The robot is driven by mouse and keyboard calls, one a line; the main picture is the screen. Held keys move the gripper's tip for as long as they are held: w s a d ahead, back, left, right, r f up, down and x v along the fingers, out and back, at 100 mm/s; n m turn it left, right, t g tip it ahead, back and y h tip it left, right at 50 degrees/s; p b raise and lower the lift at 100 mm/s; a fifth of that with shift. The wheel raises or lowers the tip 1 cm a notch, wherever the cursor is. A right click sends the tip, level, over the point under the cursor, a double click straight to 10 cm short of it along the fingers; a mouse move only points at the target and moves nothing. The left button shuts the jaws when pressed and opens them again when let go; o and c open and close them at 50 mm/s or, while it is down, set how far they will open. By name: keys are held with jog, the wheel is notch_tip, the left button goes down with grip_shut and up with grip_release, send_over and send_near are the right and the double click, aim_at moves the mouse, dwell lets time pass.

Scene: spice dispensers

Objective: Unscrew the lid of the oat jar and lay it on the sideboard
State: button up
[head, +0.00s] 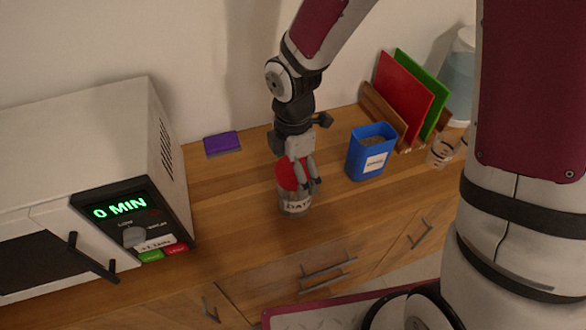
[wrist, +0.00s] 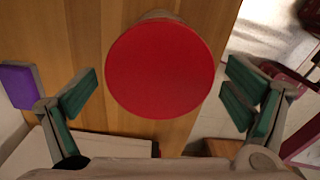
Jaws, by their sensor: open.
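The oat jar (head: 294,206) stands upright on the wooden sideboard (head: 235,220), its label partly readable in the head view. Its red lid (head: 287,176) is on top of the jar. In the wrist view the round red lid (wrist: 160,68) fills the middle and hides nearly all of the jar below. My gripper (head: 308,186) is right at the lid in the head view and covers part of it. In the wrist view my gripper (wrist: 160,97) is open, with one finger on each side of the lid and a gap on both sides.
A white microwave (head: 90,150) stands at the left. A purple block (head: 222,144) lies behind the jar. A blue container (head: 370,152) stands right of it, then a rack with red (head: 403,98) and green boards (head: 424,92) and a glass (head: 441,152). Bare wood lies between microwave and jar.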

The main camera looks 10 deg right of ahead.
jog(key=c, duration=1.3)
jog(key=n+p, duration=0.2)
jog(key=n, duration=0.2)
jog(key=shift+s+d+n, duration=0.1)
jog(key=shift+s+n, duration=0.05)
jog(key=shift+n, duration=0.25)
jog(key=n+p, duration=0.2)
jog(key=n, duration=0.2)
jog(key=shift+d+n, duration=0.1)
jog(key=shift+n, duration=0.4)
jog(key=n+p, duration=0.1)
jog(key=n, duration=0.4)
jog(key=shift+d+r+p, duration=0.1)
jog(key=shift+p, duration=0.2)
jog(key=n, duration=0.3)
jog(key=shift+n, duration=0.4)
